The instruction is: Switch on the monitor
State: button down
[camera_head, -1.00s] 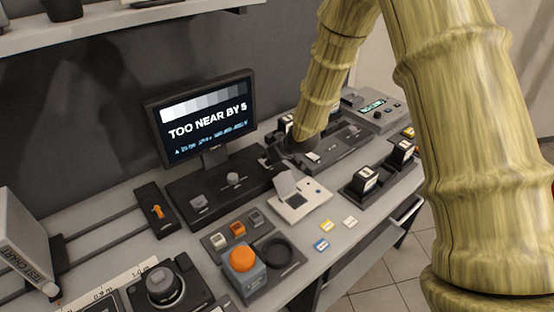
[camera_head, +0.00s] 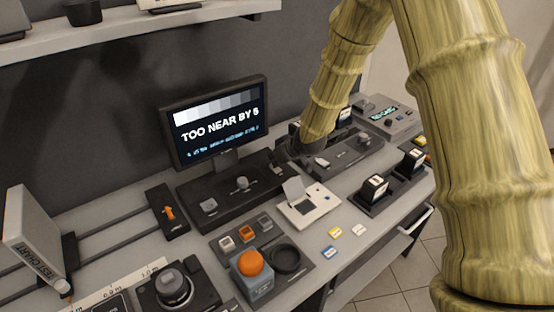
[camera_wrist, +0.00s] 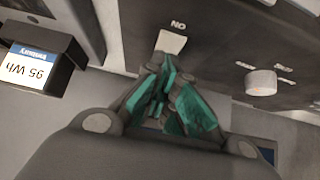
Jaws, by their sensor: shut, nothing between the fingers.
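The monitor (camera_head: 215,120) stands on a dark base (camera_head: 225,203) at the back of the bench. Its screen is lit, with a grey scale bar and the words "TOO NEAR BY 5". In the wrist view a pale switch (camera_wrist: 171,42) sits on the dark base face beside an "ON" label, which appears upside down. My gripper (camera_wrist: 172,88) is shut and empty, its green-padded fingertips just below the switch in the picture. I cannot tell whether they touch it. In the head view my gripper (camera_head: 283,160) is at the right end of the base, partly hidden by my arm.
A white knob (camera_wrist: 261,82) is right of the switch. A battery block marked "95 Wh" (camera_wrist: 30,66) is at left. A white flip-lid device (camera_head: 305,203), an orange button (camera_head: 250,262) and an orange lever (camera_head: 169,212) stand close on the bench.

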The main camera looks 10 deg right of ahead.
aim_at(279, 170)
jog(key=shift+s+d+r+p, duration=0.1)
jog(key=shift+s+r+p, duration=0.05)
jog(key=shift+r+p, duration=0.8)
jog(key=shift+s+d+r+p, duration=0.15)
jog(key=shift+r+p, duration=0.45)
jog(key=shift+r, duration=0.6)
jog(key=shift+s+b, duration=0.3)
jog(key=shift+b, duration=0.05)
jog(key=s+f+b+v, duration=0.1)
jog(key=b+v, duration=0.1)
jog(key=v, duration=0.7)
jog(key=shift+d, duration=0.3)
